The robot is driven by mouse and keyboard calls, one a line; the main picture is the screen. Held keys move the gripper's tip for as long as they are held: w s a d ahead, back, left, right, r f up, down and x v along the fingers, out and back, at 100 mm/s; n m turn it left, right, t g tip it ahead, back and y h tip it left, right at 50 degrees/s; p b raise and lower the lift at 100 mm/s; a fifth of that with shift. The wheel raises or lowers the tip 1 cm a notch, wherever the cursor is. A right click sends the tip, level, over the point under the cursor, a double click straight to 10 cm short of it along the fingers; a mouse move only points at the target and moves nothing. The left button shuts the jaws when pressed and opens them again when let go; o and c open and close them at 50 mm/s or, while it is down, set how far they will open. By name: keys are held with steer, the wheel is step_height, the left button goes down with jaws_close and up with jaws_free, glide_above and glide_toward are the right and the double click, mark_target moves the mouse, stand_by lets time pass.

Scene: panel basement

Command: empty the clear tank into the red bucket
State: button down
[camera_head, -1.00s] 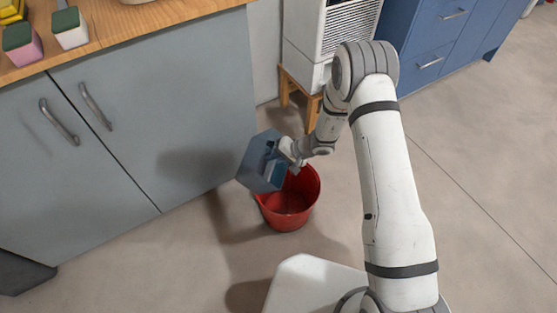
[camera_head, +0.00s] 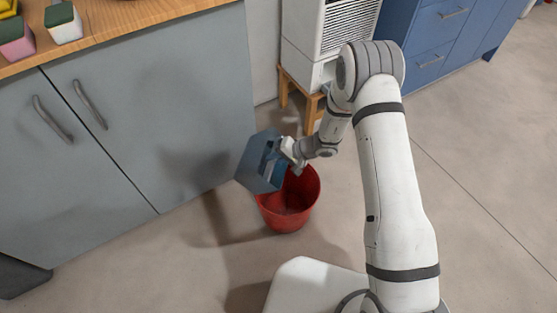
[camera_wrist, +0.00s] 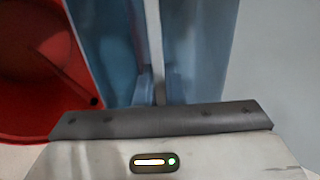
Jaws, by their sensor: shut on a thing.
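The clear tank (camera_head: 256,163), bluish and see-through, is tilted above the back left rim of the red bucket (camera_head: 287,210). My gripper (camera_head: 283,157) is shut on the tank at its right side. In the wrist view the tank's bluish walls (camera_wrist: 105,40) stand between and beyond the fingers, and the red bucket (camera_wrist: 35,75) shows at the left. The bucket stands upright on the floor, and part of its inside shows. I cannot tell how much water is in the tank or bucket.
A grey cabinet (camera_head: 165,110) with a wooden top (camera_head: 120,25) stands close at the left. A white slatted unit (camera_head: 335,40) on a wooden stool (camera_head: 300,92) stands behind, beside blue drawers (camera_head: 430,50). The floor right of my arm is clear.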

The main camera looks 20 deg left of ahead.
mark_target(285, 168)
steer(key=shift+d+f+y+b, duration=0.4)
steer(key=shift+y+b, duration=0.7)
steer(key=shift+b, duration=1.75)
steer(key=shift+d+f+y+b, duration=0.35)
steer(key=shift+f+y+b, duration=0.3)
steer(key=shift+b, duration=1.35)
steer(key=shift+d+f+y+b, duration=0.4)
steer(key=shift+y+b, duration=0.45)
steer(key=shift+b, duration=1.15)
steer(key=shift+d+f+g+y+b, duration=0.3)
steer(key=shift+f+y+b, duration=0.4)
steer(key=shift+b, duration=0.25)
steer(key=shift+w+d+f+y, duration=0.1)
steer(key=shift+d+f+y, duration=0.1)
steer(key=shift+f+y, duration=0.15)
